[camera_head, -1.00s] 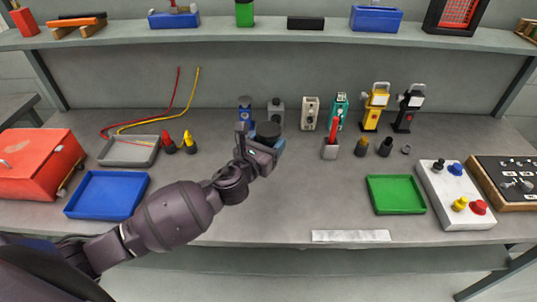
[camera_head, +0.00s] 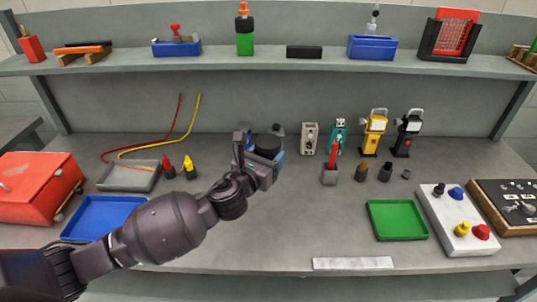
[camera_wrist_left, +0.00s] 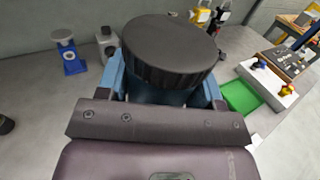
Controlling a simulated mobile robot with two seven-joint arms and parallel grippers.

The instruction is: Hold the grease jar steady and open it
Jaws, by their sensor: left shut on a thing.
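The grease jar's wide black ridged lid (camera_head: 268,142) shows at the tip of my left arm in the head view. The lid also fills the upper middle of the left wrist view (camera_wrist_left: 170,48) and sits on the jar. My left gripper (camera_head: 262,155) is shut on the jar below the lid, with a blue finger on each side in the left wrist view (camera_wrist_left: 163,92). The jar's body is mostly hidden by the lid and gripper. I cannot tell whether its base touches the bench. My right gripper is not in view.
A blue stand (camera_wrist_left: 69,55) and a grey item (camera_wrist_left: 106,43) stand behind the jar. Right of it are a beige box (camera_head: 309,138), a red-handled tool in a grey block (camera_head: 330,175) and a green tray (camera_head: 397,237). The front middle of the bench (camera_head: 310,220) is clear.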

